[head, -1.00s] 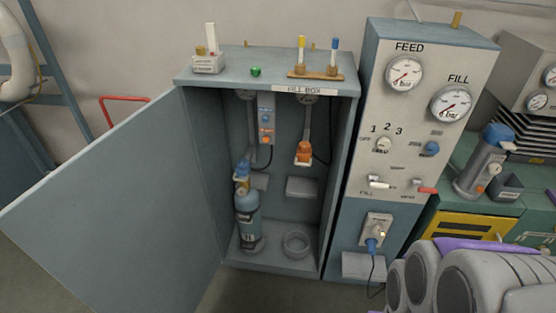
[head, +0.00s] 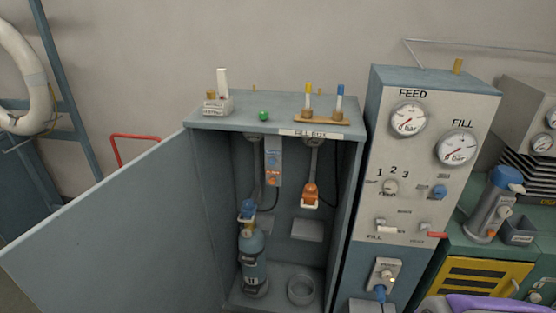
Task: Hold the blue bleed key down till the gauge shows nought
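A blue key (head: 439,192) sticks out at the right side of the grey upright panel; its lettering is too small to read, so I cannot be sure it is the bleed key. Two round white gauges sit above it, FEED (head: 408,119) at the upper left and FILL (head: 457,148) at the right. Both are marked in bar, but I cannot read their needles exactly. My gripper is not in the head view, and nothing is seen touching the blue key.
Left of the panel stands the open fill box (head: 205,112) with a blue cylinder (head: 253,265) inside; its door (head: 110,230) swings out left. A purple-topped thing (head: 485,304) stands at the bottom right.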

